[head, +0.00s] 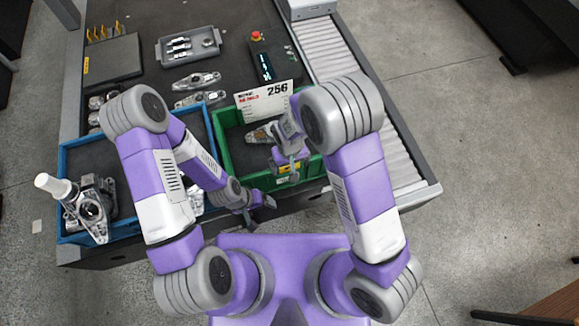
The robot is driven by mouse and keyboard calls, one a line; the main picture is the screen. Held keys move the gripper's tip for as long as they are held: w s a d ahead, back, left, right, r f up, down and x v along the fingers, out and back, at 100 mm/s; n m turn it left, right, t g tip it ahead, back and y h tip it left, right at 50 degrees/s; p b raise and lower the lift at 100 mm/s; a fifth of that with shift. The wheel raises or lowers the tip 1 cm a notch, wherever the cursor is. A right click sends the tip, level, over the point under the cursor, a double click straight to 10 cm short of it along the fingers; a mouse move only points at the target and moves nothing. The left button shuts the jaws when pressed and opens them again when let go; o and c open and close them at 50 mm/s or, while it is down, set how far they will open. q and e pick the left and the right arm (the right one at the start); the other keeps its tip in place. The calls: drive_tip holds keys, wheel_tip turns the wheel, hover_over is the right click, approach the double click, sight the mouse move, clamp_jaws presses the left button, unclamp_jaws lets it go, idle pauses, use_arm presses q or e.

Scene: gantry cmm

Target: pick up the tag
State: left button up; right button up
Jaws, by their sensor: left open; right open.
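The tag (263,101) is a white card with red and black print and the number 256. It stands at the back rim of the green bin (227,160). My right gripper (292,168) is open over the front right part of the green bin, nearer to me than the tag and apart from it. My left gripper (258,211) is open and lower, by the front edge of the table, outside the green bin. The finger gaps are small in this view.
A blue bin (67,160) with metal castings is at the left. A grey tray (188,46) and a control box with a red button (256,36) are behind the bins. A roller conveyor (335,55) runs along the right. A metal part (260,134) lies in the green bin.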

drive_tip(key=shift+c, duration=0.5)
drive_tip(key=c, duration=0.9)
drive_tip(key=shift+c, duration=0.2)
wheel_tip(320, 180, up, 14)
drive_tip(key=p, duration=0.3)
drive_tip(key=shift+r+p, duration=0.25)
drive_tip(key=shift+p, duration=0.1)
drive_tip(key=shift+f, duration=0.1)
